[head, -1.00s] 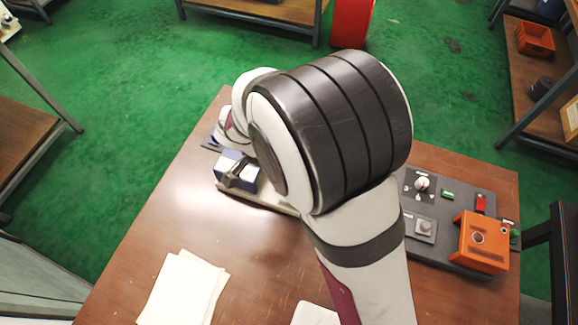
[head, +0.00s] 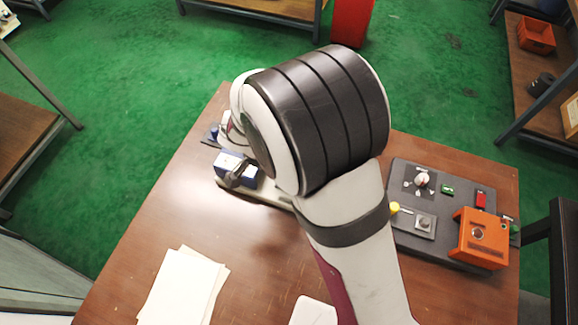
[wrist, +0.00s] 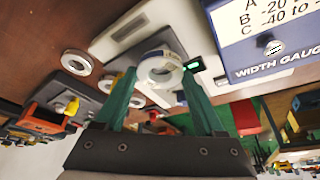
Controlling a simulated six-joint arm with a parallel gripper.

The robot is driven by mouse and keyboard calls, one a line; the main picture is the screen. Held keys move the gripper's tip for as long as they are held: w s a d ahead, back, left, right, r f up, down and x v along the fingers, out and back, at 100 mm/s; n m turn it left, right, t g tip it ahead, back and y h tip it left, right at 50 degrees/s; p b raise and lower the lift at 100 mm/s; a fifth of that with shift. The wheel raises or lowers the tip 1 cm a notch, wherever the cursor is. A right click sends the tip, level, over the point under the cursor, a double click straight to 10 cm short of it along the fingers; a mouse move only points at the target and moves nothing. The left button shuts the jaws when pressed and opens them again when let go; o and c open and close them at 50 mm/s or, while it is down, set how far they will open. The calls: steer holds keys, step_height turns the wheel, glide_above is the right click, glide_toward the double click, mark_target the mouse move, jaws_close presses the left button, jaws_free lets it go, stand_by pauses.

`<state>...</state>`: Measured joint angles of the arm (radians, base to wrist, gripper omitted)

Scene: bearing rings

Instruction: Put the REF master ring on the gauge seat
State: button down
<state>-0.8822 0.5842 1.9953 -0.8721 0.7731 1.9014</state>
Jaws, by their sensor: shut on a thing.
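In the wrist view my gripper (wrist: 160,74) has its two green fingers shut on a pale metal ring (wrist: 148,67). Small dark lettering shows on the ring, too small to read. The ring is in front of a dark grey block (wrist: 124,56) on the gauge's light base plate (wrist: 111,32); I cannot tell whether it touches the block. The blue and white gauge box (wrist: 262,58), marked "WIDTH GAUGE", is to the right. In the head view the gauge box (head: 229,165) shows left of my arm, which hides my gripper and the ring.
In the head view an orange box (head: 480,240) stands on a grey panel (head: 440,252) at right. Papers (head: 180,288) lie front left.

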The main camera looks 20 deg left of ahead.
steer(key=shift+f, duration=0.75)
stand_by(0.3)
jaws_free()
steer(key=shift+r, duration=3.8)
steer(key=shift+d, duration=0.1)
steer(key=s+d+r+g+y, duration=0.1)
steer(key=s+d+r, duration=0.2)
steer(key=d, duration=0.3)
steer(key=s+d+r+g, duration=0.2)
steer(key=s+d+r, duration=0.1)
steer(key=d, duration=0.3)
steer(key=s+d+r+g+y, duration=0.1)
steer(key=s+d+r, duration=0.25)
steer(key=d, duration=0.25)
steer(key=s+d+n+y, duration=0.1)
steer(key=s+n+y, duration=0.1)
steer(key=s, duration=0.5)
steer(key=shift+s+f+y, duration=0.15)
steer(key=shift+s+y, duration=0.15)
steer(key=shift+s, duration=0.05)
